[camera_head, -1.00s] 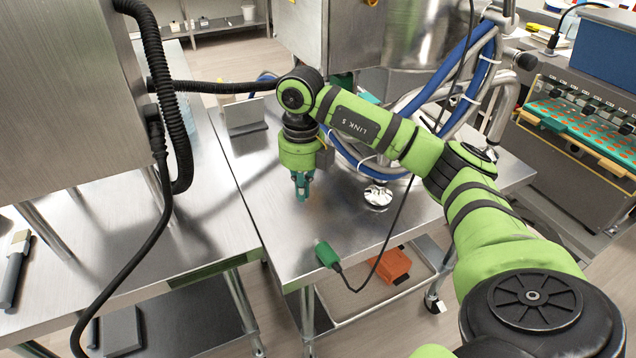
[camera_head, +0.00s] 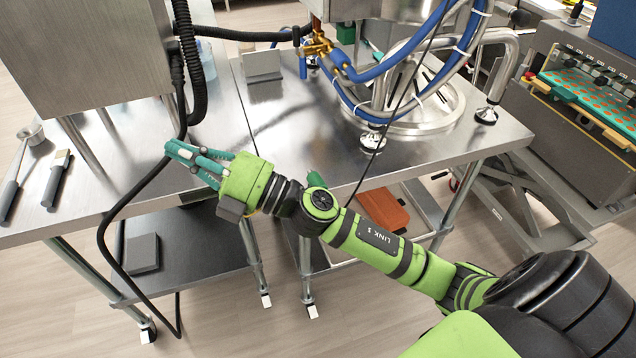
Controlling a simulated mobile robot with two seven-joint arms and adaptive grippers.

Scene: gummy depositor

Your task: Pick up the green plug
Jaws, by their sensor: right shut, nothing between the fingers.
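The green plug (camera_head: 316,179) lies at the front edge of the right-hand steel table, partly hidden behind my right wrist. My right gripper (camera_head: 181,155) has green fingers that point left, over the front edge of the left-hand table and close to a hanging black cable. It is shut with nothing between the fingers, and it is well to the left of the plug, apart from it. My left gripper is not in view.
A thick black cable (camera_head: 115,225) hangs in front of the left table (camera_head: 105,190). Blue hoses and a round steel lid (camera_head: 440,118) occupy the right table's back. A brush (camera_head: 57,178) lies far left. An orange box (camera_head: 385,210) sits on the lower shelf.

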